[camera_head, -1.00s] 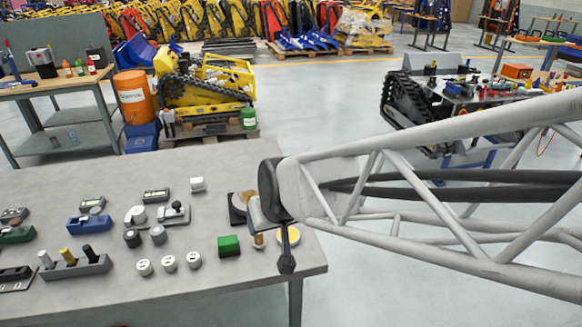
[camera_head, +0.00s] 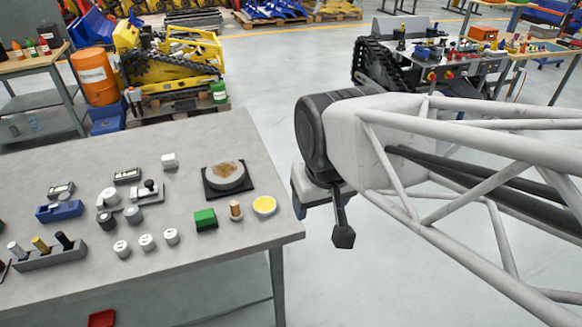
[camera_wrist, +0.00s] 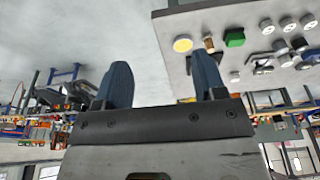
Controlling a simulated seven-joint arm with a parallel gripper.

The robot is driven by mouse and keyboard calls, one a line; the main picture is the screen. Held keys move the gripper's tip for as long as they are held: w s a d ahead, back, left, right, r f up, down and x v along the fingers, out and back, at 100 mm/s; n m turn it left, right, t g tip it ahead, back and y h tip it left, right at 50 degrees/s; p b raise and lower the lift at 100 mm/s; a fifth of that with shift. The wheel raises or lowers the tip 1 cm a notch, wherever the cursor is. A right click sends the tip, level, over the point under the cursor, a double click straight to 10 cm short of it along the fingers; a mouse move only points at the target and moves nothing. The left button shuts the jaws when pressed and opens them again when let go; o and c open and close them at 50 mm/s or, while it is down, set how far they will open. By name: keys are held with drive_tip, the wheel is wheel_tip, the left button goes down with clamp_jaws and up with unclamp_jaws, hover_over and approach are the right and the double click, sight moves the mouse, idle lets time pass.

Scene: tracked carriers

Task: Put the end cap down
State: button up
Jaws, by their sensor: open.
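My gripper (camera_head: 318,198) hangs beyond the right edge of the table, over the floor, apart from everything on the table. In the wrist view its two blue fingers (camera_wrist: 160,75) stand wide apart with nothing between them. I cannot tell for sure which piece is the end cap. A small copper-coloured cylinder (camera_head: 236,210) stands upright near the table's right edge. It also shows in the wrist view (camera_wrist: 209,44). A round white piece with a yellow top (camera_head: 265,206) lies beside it. Several small white round pieces (camera_head: 147,242) lie further left.
The grey table (camera_head: 215,266) also holds a green block (camera_head: 205,219), a round dish on a black square plate (camera_head: 226,177), a block with upright pegs (camera_head: 50,256) and small meters (camera_head: 127,176). Open floor lies right of the table. A tracked carrier (camera_head: 432,62) stands behind.

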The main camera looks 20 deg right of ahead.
drive_tip(key=shift+w, duration=0.1)
drive_tip(key=w+a+n, duration=0.8)
drive_tip(key=w, duration=0.2)
drive_tip(key=n+g, duration=0.3)
drive_tip(key=n, duration=1.8)
hover_over(119, 246)
wheel_tip(119, 246, down, 17)
drive_tip(key=shift+w+d+r, duration=0.1)
drive_tip(key=shift+d, duration=0.05)
drive_tip(key=shift+a+n, duration=0.25)
drive_tip(key=shift+n, duration=0.15)
drive_tip(key=shift+f, duration=1.45)
